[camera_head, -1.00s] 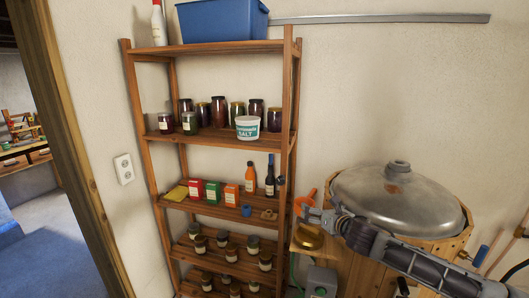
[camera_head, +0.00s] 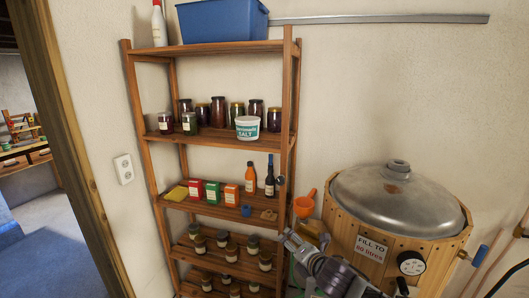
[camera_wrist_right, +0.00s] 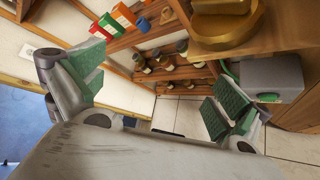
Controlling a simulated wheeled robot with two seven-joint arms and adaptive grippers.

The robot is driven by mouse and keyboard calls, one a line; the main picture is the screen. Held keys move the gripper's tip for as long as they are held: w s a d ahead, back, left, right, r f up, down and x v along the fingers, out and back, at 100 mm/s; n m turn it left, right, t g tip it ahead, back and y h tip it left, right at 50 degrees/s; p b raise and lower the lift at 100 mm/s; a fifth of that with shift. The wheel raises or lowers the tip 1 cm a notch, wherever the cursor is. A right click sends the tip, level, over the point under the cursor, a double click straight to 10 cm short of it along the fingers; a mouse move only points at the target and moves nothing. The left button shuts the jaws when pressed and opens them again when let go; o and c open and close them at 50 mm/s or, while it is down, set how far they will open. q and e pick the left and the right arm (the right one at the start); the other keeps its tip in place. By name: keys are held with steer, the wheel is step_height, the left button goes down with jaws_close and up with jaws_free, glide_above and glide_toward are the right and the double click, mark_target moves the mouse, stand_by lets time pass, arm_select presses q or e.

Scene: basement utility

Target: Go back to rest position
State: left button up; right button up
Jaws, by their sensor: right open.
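My right gripper (camera_head: 296,237) is low in the head view, in front of the right post of the wooden shelf (camera_head: 220,137) and left of the wooden tub (camera_head: 440,228). In the right wrist view its two green-padded fingers (camera_wrist_right: 150,93) are spread wide with nothing between them. The gripper is open and empty. My left gripper does not show in either view.
An orange funnel or scoop (camera_head: 304,206) is just above my right gripper. A metal lid (camera_head: 395,205) covers the tub. Jars, boxes and bottles stand on the shelf. A brass object (camera_wrist_right: 225,30) and a grey box (camera_wrist_right: 271,77) are close to the right finger.

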steer(key=s+d+f+m+g+h, duration=0.1)
steer(key=s+d+f+m+g, duration=0.3)
steer(key=s+m, duration=0.55)
steer(key=s+d+f+m+g+h, duration=0.2)
steer(key=s+d+f+m, duration=0.2)
steer(key=s+f+m, duration=0.5)
steer(key=s+d+f+m+g+h, duration=0.1)
steer(key=s+d+f+m+g, duration=0.2)
steer(key=s+m, duration=0.7)
steer(key=s+d+f+n+b, duration=0.1)
steer(key=s+f, duration=0.1)
steer(key=f, duration=1.4)
steer(key=s+f+n, duration=0.2)
steer(key=f, duration=1.4)
steer(key=s+d+f+g, duration=0.1)
steer(key=s+d+f, duration=0.1)
steer(key=s+f, duration=0.9)
steer(key=s+d+f+g+b, duration=0.1)
steer(key=s+d+f, duration=0.1)
steer(key=s+f, duration=0.9)
steer(key=shift+s+d+f+b, duration=0.2)
steer(key=shift+s+b, duration=0.1)
steer(key=shift+s, duration=0.2)
steer(key=shift+s, duration=0.15)
